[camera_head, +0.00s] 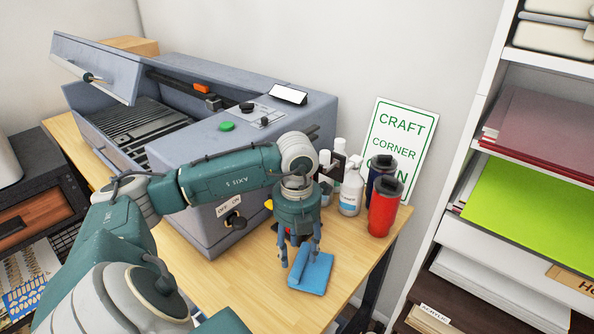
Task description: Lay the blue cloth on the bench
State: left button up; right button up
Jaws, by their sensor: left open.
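The blue cloth (314,275) lies folded on the wooden bench (222,290), near its front right part. My left gripper (297,262) points down right above the cloth, with its fingers apart. One fingertip overlaps the cloth's left part in the picture; I cannot tell whether it touches. The fingers hide a little of the cloth. My right gripper is out of view.
A large grey machine (200,122) with a raised lid fills the back of the bench. A red tumbler (384,206), a white bottle (351,190) and other bottles stand behind the cloth. A shelf of sheets (530,185) stands at the right.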

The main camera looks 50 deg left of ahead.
pick_arm(q)
notch_tip(320, 180, up, 10)
jog(key=shift+f+b, duration=0.25)
jog(key=shift+b, duration=0.05)
jog(key=shift+f, duration=0.1)
dwell(0.4)
